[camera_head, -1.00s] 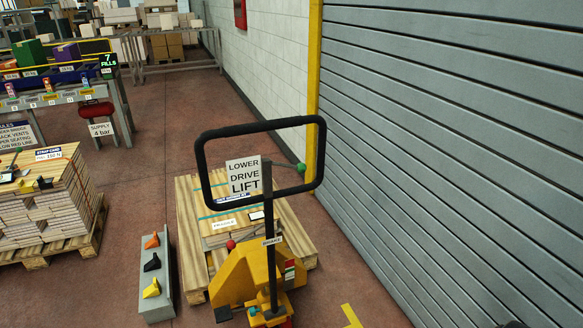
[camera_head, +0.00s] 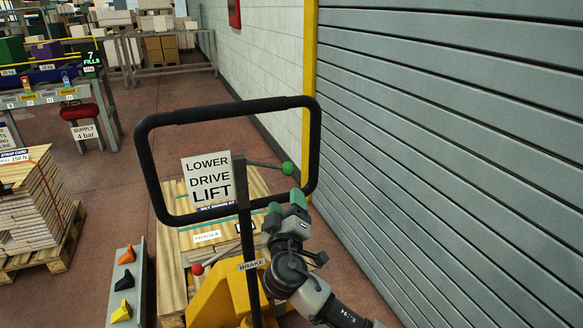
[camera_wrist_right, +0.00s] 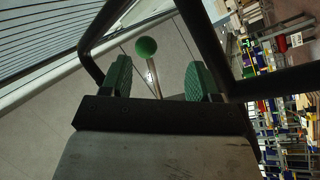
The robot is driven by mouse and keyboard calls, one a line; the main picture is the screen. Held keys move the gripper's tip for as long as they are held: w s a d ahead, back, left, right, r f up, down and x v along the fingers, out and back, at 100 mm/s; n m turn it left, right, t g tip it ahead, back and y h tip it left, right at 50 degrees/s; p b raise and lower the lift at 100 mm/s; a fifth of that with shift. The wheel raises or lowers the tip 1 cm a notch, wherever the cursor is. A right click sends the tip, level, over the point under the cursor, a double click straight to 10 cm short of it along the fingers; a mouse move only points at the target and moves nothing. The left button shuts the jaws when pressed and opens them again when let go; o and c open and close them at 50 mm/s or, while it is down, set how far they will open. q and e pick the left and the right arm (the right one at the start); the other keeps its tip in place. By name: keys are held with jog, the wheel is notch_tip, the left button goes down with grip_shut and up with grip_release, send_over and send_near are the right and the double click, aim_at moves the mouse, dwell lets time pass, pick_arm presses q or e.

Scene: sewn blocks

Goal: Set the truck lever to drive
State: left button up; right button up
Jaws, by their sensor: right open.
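The yellow pallet truck (camera_head: 222,296) stands in front of me, with a black loop handle (camera_head: 147,160) on a dark upright post. A sign reading LOWER, DRIVE, LIFT (camera_head: 208,179) is fixed by the post. The truck lever has a green ball knob (camera_head: 288,168) and a thin rod running left to the post, near the LOWER line. My right gripper (camera_head: 286,199) is open and empty, just below the knob. In the right wrist view the green knob (camera_wrist_right: 146,46) shows ahead, between and beyond the open fingers (camera_wrist_right: 162,80). My left gripper is not in view.
A red ball knob (camera_head: 197,269) and a BRAKE label sit lower on the truck. A loaded pallet (camera_head: 175,240) lies behind it. A grey block with several coloured wedges (camera_head: 142,270) stands left. The grey shutter wall (camera_head: 450,130) closes off the right side.

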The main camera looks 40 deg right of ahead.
aim_at(288, 174)
jog(key=r, duration=0.2)
jog(key=w+r+p, duration=0.1)
jog(key=shift+d+h, duration=0.3)
jog(key=shift+d, duration=0.1)
jog(key=shift+t, duration=0.3)
jog(key=p+x, duration=0.1)
jog(key=x, duration=0.6)
jog(key=shift+d+f+p, duration=0.15)
jog(key=shift+f+p, duration=0.05)
jog(key=shift+p, duration=0.2)
jog(key=shift+w+d+r, duration=0.1)
jog(key=shift+w+d, duration=0.3)
jog(key=shift+w, duration=0.2)
jog(key=shift+c, duration=0.4)
grip_shut()
